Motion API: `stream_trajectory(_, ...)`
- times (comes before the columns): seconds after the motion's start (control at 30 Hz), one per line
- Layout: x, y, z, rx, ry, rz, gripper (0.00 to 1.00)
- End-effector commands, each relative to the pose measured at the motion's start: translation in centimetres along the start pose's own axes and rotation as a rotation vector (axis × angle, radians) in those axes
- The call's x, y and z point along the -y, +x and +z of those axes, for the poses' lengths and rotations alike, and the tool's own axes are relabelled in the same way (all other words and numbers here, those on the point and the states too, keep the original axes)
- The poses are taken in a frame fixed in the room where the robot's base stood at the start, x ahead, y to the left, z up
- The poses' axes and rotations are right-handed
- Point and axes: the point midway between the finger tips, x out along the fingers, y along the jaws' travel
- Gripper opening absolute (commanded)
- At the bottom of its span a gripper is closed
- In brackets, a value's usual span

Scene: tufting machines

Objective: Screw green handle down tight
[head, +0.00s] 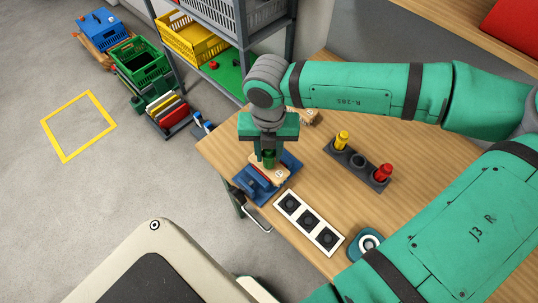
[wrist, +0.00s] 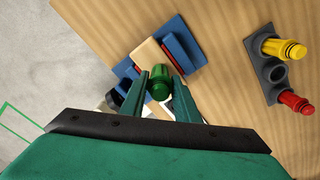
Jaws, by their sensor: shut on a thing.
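The green handle (wrist: 160,84) stands between the two fingers of my gripper (wrist: 161,78), which is shut on it. In the head view my gripper (head: 268,152) points down over the blue vise (head: 248,186) at the table's left edge. A pale wooden piece (head: 262,179) sits in the vise, directly below the green handle. The wooden piece (wrist: 149,52) and the blue vise (wrist: 182,42) also show in the wrist view. The handle's lower end and its seat are hidden, so I cannot tell how tight it sits.
A black holder (head: 357,161) with a yellow handle (head: 341,141), a red handle (head: 383,173) and an empty middle socket stands to the right. A white panel with black squares (head: 309,222) and a round teal item (head: 366,242) lie nearer. A shelf (head: 222,77) with crates stands behind.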

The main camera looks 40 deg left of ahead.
Motion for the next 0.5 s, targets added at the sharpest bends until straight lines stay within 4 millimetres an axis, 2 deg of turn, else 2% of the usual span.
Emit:
stream_trajectory(0.2, 0.06, 0.14, -0.13, -0.004, 0.196, -0.002, 0.09)
stream_trajectory(0.5, 0.05, 0.17, -0.16, -0.005, 0.226, -0.002, 0.09)
